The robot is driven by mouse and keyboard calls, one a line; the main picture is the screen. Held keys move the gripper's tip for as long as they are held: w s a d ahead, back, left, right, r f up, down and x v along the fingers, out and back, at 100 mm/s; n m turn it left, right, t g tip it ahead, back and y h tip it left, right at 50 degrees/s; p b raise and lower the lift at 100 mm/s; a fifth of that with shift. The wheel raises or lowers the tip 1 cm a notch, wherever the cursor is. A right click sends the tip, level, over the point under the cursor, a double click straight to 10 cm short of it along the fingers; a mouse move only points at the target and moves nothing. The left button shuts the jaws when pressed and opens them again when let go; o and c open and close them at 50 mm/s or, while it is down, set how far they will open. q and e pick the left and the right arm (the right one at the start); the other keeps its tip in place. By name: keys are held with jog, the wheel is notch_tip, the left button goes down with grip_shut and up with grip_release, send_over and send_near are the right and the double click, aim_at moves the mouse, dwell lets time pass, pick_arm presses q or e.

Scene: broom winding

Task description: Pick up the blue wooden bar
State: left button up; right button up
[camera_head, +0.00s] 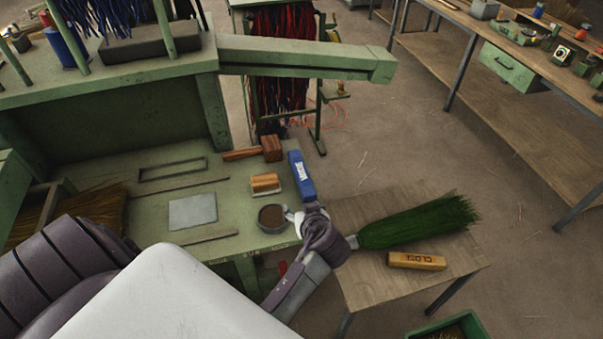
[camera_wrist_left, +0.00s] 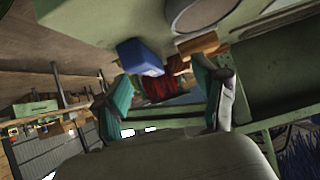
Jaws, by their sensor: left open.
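The blue wooden bar (camera_head: 302,175) with white lettering lies on the right edge of the green workbench (camera_head: 232,186) in the head view. It also shows as a blue block (camera_wrist_left: 140,57) in the left wrist view, beyond the fingers. My left gripper (camera_head: 304,213) is just in front of the bar's near end in the head view. In the left wrist view its teal-padded fingers (camera_wrist_left: 156,85) are spread apart with nothing seen between them. My right gripper is not in view.
A dark-filled cup (camera_head: 272,217) stands close left of my left gripper. A wooden block (camera_head: 265,183) and a mallet (camera_head: 270,148) lie left of the bar. A green bristle bundle (camera_head: 420,222) and a yellow bar (camera_head: 417,261) lie on a small table at right.

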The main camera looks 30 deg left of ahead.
pick_arm(q)
jog(key=w+d+r+n+t+y, duration=0.1)
jog(key=w+r, duration=0.1)
jog(key=w, duration=0.2)
jog(key=b, duration=0.3)
send_near(302, 173)
jog(key=shift+w+a+f, duration=0.35)
jog(key=shift+a+f, duration=0.15)
jog(key=shift+f, duration=0.05)
jog(key=shift+w+a+f, duration=0.35)
jog(key=shift+a+f, duration=0.2)
jog(key=shift+w+r+b+x, duration=0.15)
jog(key=shift+b+x, duration=0.2)
jog(key=shift+x, duration=1.15)
jog(key=shift+w+r+b+x, duration=0.1)
jog(key=shift+b+x, duration=0.25)
jog(key=shift+x, duration=1.2)
jog(key=shift+r, duration=0.1)
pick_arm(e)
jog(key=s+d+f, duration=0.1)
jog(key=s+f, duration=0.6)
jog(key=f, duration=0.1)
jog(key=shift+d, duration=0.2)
pick_arm(q)
jog(key=shift+s+d, duration=0.1)
jog(key=shift+c, duration=0.2)
jog(key=shift+c, duration=1.2)
grip_shut()
